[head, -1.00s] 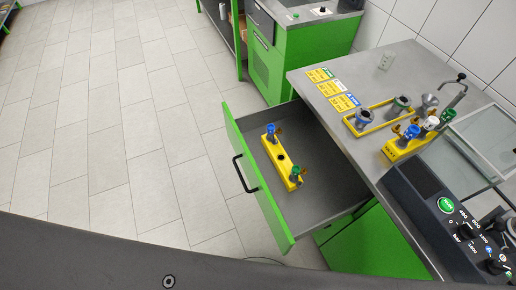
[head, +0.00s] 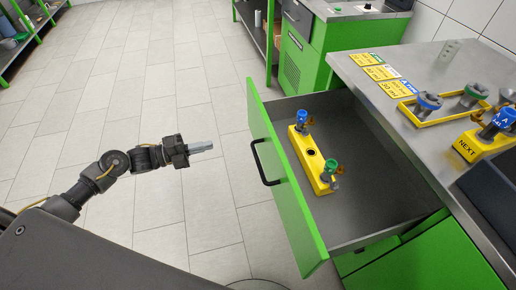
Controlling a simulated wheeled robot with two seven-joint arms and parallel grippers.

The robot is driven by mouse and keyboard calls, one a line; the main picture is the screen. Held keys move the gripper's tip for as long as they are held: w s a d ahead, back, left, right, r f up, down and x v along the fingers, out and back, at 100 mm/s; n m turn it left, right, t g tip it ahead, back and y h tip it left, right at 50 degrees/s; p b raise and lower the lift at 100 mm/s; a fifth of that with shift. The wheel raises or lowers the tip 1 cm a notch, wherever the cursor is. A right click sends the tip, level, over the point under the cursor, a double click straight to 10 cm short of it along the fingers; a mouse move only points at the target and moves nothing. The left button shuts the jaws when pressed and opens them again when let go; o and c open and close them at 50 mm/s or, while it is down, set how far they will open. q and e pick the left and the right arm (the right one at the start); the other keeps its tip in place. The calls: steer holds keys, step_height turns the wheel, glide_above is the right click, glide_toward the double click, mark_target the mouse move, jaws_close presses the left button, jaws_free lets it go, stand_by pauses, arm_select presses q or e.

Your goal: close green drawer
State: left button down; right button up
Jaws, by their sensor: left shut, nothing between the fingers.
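The green drawer (head: 284,172) stands pulled out from the workbench at the centre right. Its black bar handle (head: 261,163) is on the front panel, which faces left. Inside lies a yellow block (head: 309,158) with a blue-topped and a green-topped fitting and an empty dark hole between them. My left gripper (head: 207,147) is shut and empty. In the picture it is left of the handle, over the floor, with its fingers pointing right at the drawer front, apart from it. My right gripper is out of view.
The workbench top (head: 455,70) carries yellow label cards (head: 381,73), a yellow rack with valves (head: 440,111) and a yellow NEXT block (head: 467,147). Another green cabinet (head: 304,64) stands behind the drawer. The tiled floor left of the drawer is clear.

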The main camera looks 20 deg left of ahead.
arm_select(q)
steer(key=p, duration=0.2)
glide_toward(258, 135)
steer(key=shift+m, duration=0.4)
steer(key=x, duration=0.5)
steer(key=shift+w+d+f, duration=0.1)
steer(key=shift+w+f, duration=0.1)
steer(key=shift+w, duration=0.25)
steer(key=shift+w+d+f, duration=0.1)
steer(key=shift+w+d, duration=0.25)
steer(key=shift+d, duration=0.15)
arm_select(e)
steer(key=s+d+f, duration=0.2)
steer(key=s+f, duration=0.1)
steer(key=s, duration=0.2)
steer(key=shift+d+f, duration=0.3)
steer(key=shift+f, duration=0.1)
